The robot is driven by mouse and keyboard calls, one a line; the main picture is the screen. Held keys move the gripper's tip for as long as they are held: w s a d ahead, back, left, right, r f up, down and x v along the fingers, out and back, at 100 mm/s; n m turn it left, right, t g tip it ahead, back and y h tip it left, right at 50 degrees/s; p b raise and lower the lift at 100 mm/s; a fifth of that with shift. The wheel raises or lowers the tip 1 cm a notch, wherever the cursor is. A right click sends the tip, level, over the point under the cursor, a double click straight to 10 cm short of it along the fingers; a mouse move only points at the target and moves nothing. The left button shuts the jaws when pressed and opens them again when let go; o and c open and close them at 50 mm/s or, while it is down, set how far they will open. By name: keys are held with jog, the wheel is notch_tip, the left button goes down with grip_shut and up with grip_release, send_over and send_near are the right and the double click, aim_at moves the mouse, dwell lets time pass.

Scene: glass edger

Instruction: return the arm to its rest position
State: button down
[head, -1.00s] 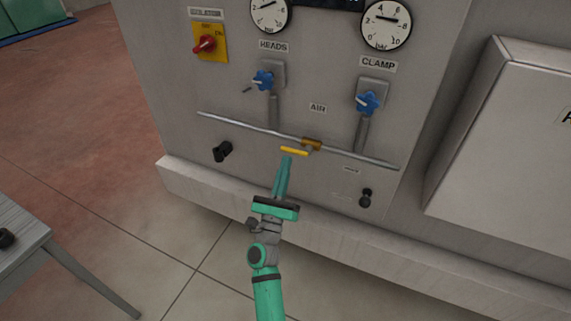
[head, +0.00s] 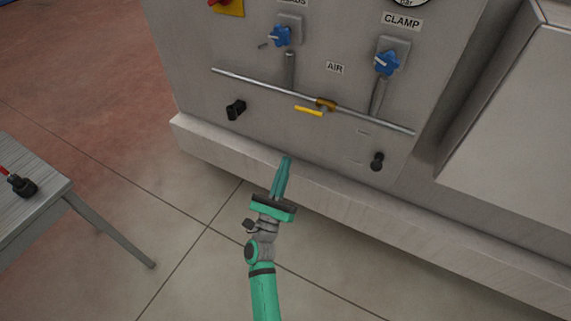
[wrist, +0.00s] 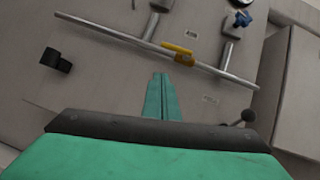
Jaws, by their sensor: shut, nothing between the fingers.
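My gripper (head: 285,160) is green, with its fingers together and nothing between them. In the head view it is in front of the machine's lower plinth, below the air pipe and apart from the panel in the picture. In the wrist view my gripper (wrist: 162,78) points at the grey panel, with its tips just below the yellow valve lever (wrist: 177,48). The same yellow lever (head: 309,110) shows in the head view on the brass valve (head: 326,103), lying roughly along the pipe. My green arm reaches up from the bottom edge.
The grey machine panel (head: 230,70) carries the pipe (head: 270,88), blue knobs (head: 387,62) and black fittings (head: 236,108). A grey table (head: 40,190) stands at the left with a black-and-red item (head: 22,184). A pale cabinet (head: 515,120) juts out at the right. Tiled floor around my arm is clear.

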jog(key=shift+w, duration=0.1)
jog(key=s+f+n+g+y, duration=0.1)
jog(key=s+f+n+y, duration=0.3)
jog(key=s+n, duration=0.6)
jog(key=s+f+n+g+y, duration=0.15)
jog(key=s+f+n, duration=0.35)
jog(key=s+n, duration=0.5)
jog(key=s+d+n+g, duration=0.1)
jog(key=s+n+g, duration=0.1)
jog(key=s+n, duration=0.6)
jog(key=s+d+n+g+y, duration=0.1)
jog(key=s+d+n+g, duration=0.1)
jog(key=s+n, duration=0.6)
jog(key=s+g, duration=0.1)
jog(key=s, duration=0.4)
jog(key=shift+s+d+r+g, duration=0.25)
jog(key=shift+s+r+g, duration=0.1)
jog(key=shift+s, duration=0.05)
jog(key=shift+w, duration=0.1)
